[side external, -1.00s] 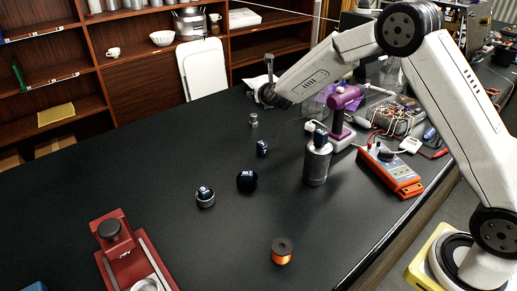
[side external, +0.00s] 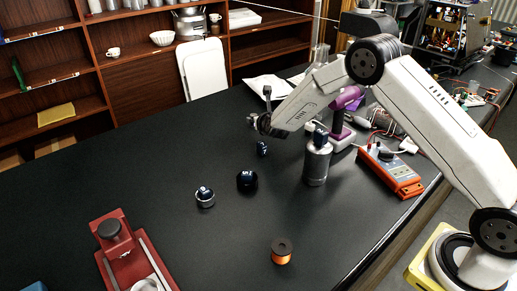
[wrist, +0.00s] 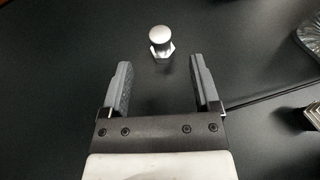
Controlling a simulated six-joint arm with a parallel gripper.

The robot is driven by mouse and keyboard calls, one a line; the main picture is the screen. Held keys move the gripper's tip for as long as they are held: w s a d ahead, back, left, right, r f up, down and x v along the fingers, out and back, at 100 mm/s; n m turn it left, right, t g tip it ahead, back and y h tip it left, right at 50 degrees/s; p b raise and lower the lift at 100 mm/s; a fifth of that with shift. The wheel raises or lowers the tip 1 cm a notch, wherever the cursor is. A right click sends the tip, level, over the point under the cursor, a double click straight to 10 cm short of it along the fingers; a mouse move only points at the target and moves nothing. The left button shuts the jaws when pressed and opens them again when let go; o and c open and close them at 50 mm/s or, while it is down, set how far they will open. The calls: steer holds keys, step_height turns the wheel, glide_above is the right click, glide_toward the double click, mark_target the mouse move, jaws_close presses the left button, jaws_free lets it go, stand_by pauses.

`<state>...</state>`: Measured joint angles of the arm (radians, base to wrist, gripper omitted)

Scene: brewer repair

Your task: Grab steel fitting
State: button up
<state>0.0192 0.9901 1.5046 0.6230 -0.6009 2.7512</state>
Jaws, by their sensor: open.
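The steel fitting (wrist: 160,42) stands upright on the dark table in the wrist view, with a round domed top and a hex base. My gripper (wrist: 161,68) is open and empty. Its two fingers point toward the fitting, which lies just beyond the fingertips, roughly centred between them. In the side external view my gripper (side external: 252,121) is at the far part of the table, low over it, and covers the place of the fitting, which I cannot make out there.
Dark knobs (side external: 247,180) stand nearer on the table. A metal cylinder (side external: 316,162) with a dark top and an orange meter (side external: 394,172) are to the right. A spool (side external: 281,251) and a red device (side external: 120,245) are in front. The table's left part is clear.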

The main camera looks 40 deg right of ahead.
mark_target(254, 114)
steer(key=shift+x, duration=0.8)
steer(key=shift+d, duration=0.1)
steer(key=shift+x, duration=2.6)
jaws_close()
